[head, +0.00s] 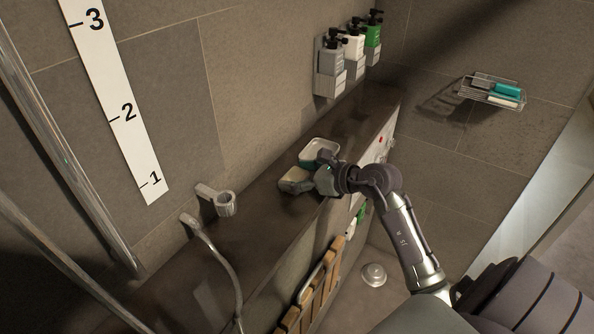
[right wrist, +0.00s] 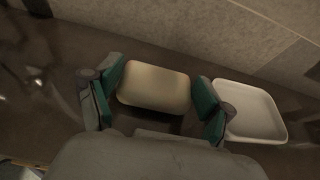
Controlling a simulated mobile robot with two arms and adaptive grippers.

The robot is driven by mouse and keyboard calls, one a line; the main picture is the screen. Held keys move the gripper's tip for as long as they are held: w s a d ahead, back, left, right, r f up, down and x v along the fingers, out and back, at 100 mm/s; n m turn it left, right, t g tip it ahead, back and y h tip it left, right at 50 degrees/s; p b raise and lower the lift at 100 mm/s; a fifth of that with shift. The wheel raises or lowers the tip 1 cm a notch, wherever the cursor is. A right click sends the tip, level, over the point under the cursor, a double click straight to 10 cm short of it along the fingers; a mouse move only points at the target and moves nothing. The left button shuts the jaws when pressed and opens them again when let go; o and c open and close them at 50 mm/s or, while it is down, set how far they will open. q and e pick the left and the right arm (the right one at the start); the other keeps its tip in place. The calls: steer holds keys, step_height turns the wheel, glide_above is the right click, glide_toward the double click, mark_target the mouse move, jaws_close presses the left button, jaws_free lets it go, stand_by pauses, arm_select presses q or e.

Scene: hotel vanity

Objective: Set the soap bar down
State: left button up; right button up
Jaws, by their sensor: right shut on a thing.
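A cream soap bar (right wrist: 154,87) lies between the two green-padded fingers of my right gripper (right wrist: 160,92) in the right wrist view. The gripper is shut on it. In the head view the soap bar (head: 294,181) shows at the left of my right gripper (head: 307,180), over the dark ledge (head: 262,210). A white soap dish (right wrist: 262,112) is just right of the gripper in the wrist view, and its inside looks empty. In the head view the dish (head: 319,149) is just beyond the gripper. I cannot tell whether the soap touches the ledge. My left gripper is not in view.
Pump bottles (head: 354,48) hang in a wall holder above the ledge's far end. A wire rack (head: 490,92) is on the right wall. A round holder (head: 225,203) and a hose (head: 222,262) are at the left. A wooden slatted seat (head: 318,290) is below the ledge.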

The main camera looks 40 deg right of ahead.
steer(key=shift+f, duration=0.3)
steer(key=o, duration=1.1)
steer(key=shift+r, duration=0.1)
